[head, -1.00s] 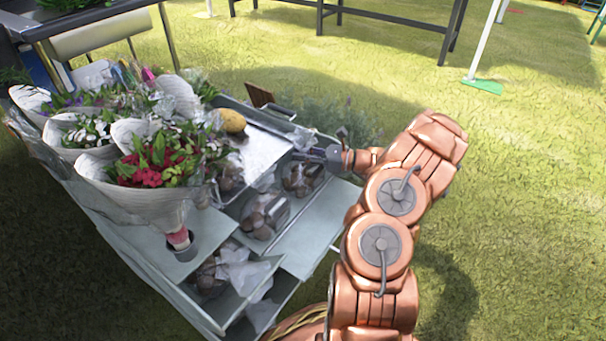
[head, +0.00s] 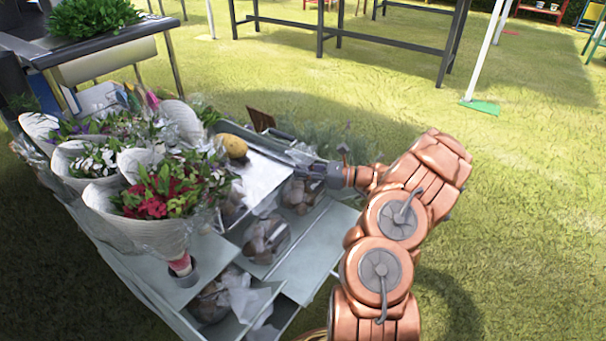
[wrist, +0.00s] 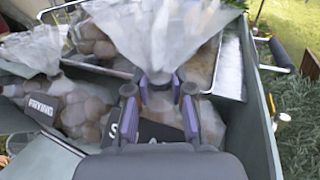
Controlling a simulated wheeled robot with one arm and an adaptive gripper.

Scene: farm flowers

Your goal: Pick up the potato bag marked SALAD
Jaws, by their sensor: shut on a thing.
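My gripper (wrist: 160,97) is shut around the gathered neck of a clear bag of potatoes (wrist: 213,122) in the wrist view. This bag has a dark label whose first letter looks like S; the fingers and palm hide the rest. In the head view my gripper (head: 312,168) is above the same bag (head: 301,194), at the right of the stand. I cannot tell whether the bag is clear of its compartment floor.
Another potato bag (wrist: 78,112) with a dark label sits to the left, and one more (wrist: 120,42) lies in a metal tray ahead. A compartment wall (wrist: 258,120) is close on the right.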

